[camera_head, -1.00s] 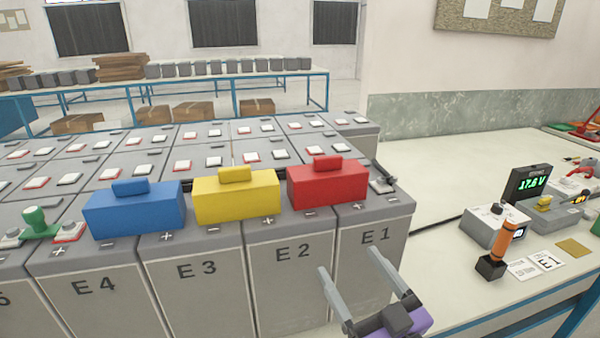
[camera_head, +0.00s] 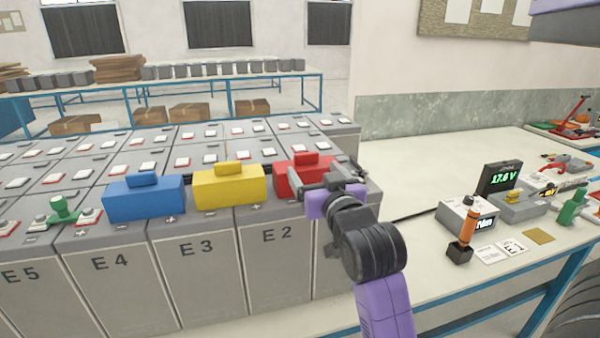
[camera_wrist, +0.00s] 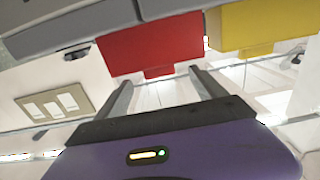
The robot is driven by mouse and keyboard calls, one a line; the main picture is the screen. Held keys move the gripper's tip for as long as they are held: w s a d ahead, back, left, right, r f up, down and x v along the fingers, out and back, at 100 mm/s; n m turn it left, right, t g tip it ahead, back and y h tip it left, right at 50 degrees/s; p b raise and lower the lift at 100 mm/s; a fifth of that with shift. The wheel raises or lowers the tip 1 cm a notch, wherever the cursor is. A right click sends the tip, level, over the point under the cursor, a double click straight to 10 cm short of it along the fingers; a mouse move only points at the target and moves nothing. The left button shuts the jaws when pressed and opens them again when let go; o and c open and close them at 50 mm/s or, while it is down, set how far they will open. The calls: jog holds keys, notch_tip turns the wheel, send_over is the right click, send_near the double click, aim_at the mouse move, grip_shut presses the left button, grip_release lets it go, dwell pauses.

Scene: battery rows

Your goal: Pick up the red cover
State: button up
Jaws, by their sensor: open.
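The red cover (camera_head: 289,178) is a box-shaped lid with a small raised handle. It sits on the batteries at the right end of the front row, beside the yellow cover. My gripper (camera_head: 315,181) is open at its right front side and hides part of it. In the wrist view the red cover (camera_wrist: 152,44) is at the top middle, with its handle (camera_wrist: 158,72) pointing down between my gripper's two open fingertips (camera_wrist: 161,77). Nothing is held. I cannot tell whether the fingers touch the handle.
The yellow cover (camera_head: 229,186) stands just left of the red one, and the blue cover (camera_head: 144,198) stands further left. A green clamp (camera_head: 63,208) is at the far left. An orange-handled tool (camera_head: 465,233) and a meter (camera_head: 500,178) stand on the right bench.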

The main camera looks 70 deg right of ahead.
aim_at(308, 158)
jog(key=shift+x, duration=1.15)
jog(key=x, duration=0.2)
jog(key=p+x, duration=0.1)
jog(key=x, duration=0.1)
jog(key=shift+d+r, duration=0.2)
jog(key=shift+r, duration=0.05)
jog(key=shift+w+d+f, duration=0.1)
jog(key=shift+w+d, duration=0.15)
jog(key=shift+d, duration=0.05)
jog(key=c, duration=1.5)
